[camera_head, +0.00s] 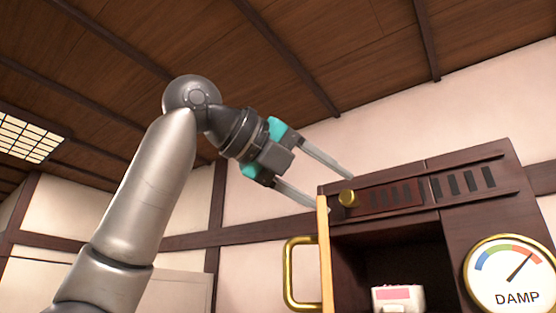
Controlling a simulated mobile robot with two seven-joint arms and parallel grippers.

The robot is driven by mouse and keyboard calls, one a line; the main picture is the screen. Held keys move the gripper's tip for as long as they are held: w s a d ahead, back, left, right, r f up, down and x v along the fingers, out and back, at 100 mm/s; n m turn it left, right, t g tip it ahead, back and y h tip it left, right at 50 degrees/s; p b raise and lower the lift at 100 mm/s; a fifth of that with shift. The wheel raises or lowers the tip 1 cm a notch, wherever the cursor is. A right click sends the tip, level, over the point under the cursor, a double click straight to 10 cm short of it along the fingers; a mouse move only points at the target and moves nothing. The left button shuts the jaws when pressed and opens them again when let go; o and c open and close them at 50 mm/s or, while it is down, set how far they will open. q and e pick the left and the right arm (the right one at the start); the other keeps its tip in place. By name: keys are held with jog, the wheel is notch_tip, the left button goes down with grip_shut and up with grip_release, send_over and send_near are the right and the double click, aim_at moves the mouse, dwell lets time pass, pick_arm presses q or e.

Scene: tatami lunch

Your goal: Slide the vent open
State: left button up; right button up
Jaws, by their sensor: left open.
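The vent is a slotted slide panel (392,195) of reddish-brown wood with a brass knob (348,198) at its left end. It sits in a track along the top of a dark wooden cabinet (466,226). Dark open slots (464,183) show to the right of the panel. My left gripper (334,189) is open, its two pale fingers pointing right toward the knob. One fingertip appears above the knob and the other below left of it. I cannot tell whether either touches it. My right gripper is out of view.
A cabinet door (325,258) stands open, edge-on, with a brass handle (298,273) below my left gripper. A white and pink item (398,298) is inside the cabinet. A round dial marked DAMP (515,278) is at the right, its needle toward red. Open air surrounds my arm.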

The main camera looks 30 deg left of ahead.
pick_arm(q)
jog(key=v, duration=1.1)
